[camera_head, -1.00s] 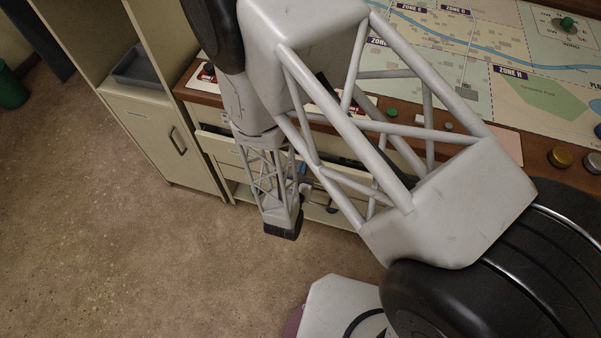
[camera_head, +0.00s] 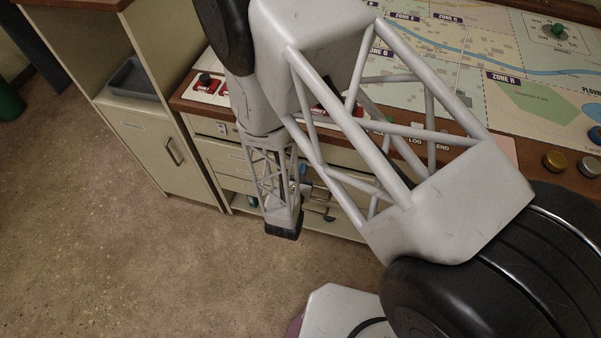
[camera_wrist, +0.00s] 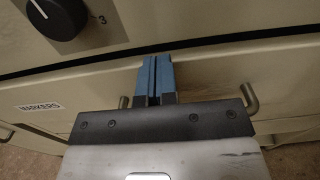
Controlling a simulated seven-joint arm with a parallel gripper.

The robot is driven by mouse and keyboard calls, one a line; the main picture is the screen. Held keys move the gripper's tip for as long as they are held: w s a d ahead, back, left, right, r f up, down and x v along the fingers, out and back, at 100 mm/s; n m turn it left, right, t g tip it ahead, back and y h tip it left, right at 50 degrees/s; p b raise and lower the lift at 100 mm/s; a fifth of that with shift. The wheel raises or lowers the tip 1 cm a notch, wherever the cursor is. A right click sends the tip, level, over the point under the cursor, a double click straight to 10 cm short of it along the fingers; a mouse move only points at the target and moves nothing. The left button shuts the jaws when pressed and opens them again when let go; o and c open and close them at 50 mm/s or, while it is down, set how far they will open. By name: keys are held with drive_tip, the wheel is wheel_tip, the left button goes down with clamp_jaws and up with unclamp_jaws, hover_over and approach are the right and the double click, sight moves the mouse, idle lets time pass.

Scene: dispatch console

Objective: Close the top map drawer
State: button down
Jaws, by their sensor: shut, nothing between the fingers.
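The top map drawer (camera_head: 222,152) is under the console's wooden edge, mostly behind my arm in the head view. In the wrist view its cream front (camera_wrist: 85,88) carries a "MARKERS" label. A thin dark gap runs along its top edge; I cannot tell whether it is fully flush. My gripper (camera_wrist: 157,62) has its blue fingers together and empty, pointing at the upper part of the drawer front. I cannot tell for sure whether they touch it. The bar handle (camera_wrist: 251,99) is mostly hidden behind my gripper, with its ends showing at both sides.
A black knob (camera_wrist: 57,17) is on the panel above the drawer. More drawers and an open shelf lie below. A cabinet (camera_head: 150,140) with a grey tray (camera_head: 134,79) stands at the left. The console top has a map (camera_head: 460,60) and buttons.

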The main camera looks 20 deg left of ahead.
drive_tip(key=shift+s, duration=0.1)
idle(0.3)
drive_tip(key=s, duration=1.3)
drive_tip(key=shift+s, duration=0.4)
idle(0.3)
drive_tip(key=a, duration=0.6)
drive_tip(key=shift+f, duration=0.2)
drive_tip(key=shift+a, duration=0.1)
idle(0.5)
drive_tip(key=shift+w, duration=6.9)
